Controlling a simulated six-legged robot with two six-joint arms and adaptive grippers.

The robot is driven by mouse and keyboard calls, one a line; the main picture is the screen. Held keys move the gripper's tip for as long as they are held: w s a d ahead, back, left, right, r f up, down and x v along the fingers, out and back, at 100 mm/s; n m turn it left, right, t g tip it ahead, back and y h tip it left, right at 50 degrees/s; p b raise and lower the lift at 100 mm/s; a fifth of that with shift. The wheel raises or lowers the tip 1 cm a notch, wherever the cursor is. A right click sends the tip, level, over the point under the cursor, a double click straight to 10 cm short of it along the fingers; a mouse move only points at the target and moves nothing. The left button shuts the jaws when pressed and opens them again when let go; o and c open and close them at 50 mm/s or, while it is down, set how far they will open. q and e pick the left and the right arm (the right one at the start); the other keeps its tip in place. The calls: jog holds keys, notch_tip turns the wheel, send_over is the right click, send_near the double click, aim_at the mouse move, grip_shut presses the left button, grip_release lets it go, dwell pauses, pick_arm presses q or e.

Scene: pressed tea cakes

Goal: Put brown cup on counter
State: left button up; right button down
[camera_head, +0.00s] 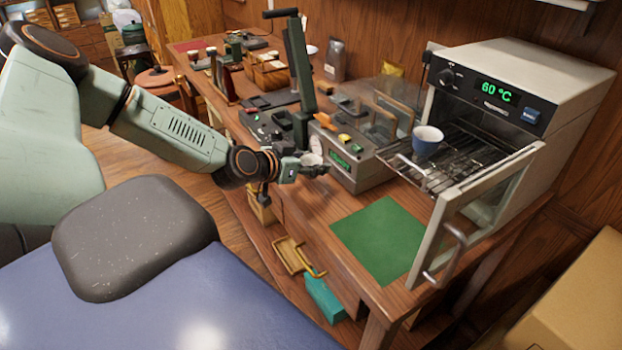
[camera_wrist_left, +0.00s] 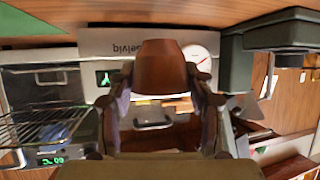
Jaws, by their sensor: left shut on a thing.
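The brown cup (camera_wrist_left: 160,68) is between the fingers of my left gripper (camera_wrist_left: 160,95) in the left wrist view, which looks upside down. My left gripper (camera_head: 312,167) is shut on it, over the front edge of the wooden counter (camera_head: 318,213), beside the grey machine. In the head view the cup is mostly hidden by the gripper; only a pale patch shows there, and I cannot tell if it is the cup's inside. The counter also shows along the top of the wrist view (camera_wrist_left: 150,14). My right gripper is not in view.
An open oven (camera_head: 535,80) reading 60 °C holds a blue cup (camera_head: 427,141) on its rack. Its door (camera_head: 485,215) sticks out over the counter. A green mat (camera_head: 385,240) lies bare in front. The grey press machine (camera_head: 355,175) stands behind my gripper.

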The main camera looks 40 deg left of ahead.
pick_arm(q)
jog(key=shift+s+f+b, duration=0.15)
jog(key=shift+f+b, duration=0.15)
jog(key=shift+f, duration=0.1)
jog(key=shift+s+f+b, duration=0.15)
jog(key=shift+f+b, duration=0.75)
jog(key=shift+a+f, duration=0.1)
jog(key=shift+f, duration=0.25)
jog(key=shift+w+f+b, duration=0.15)
jog(key=shift+w+b, duration=0.05)
jog(key=shift+b, duration=0.1)
jog(key=shift+w, duration=0.1)
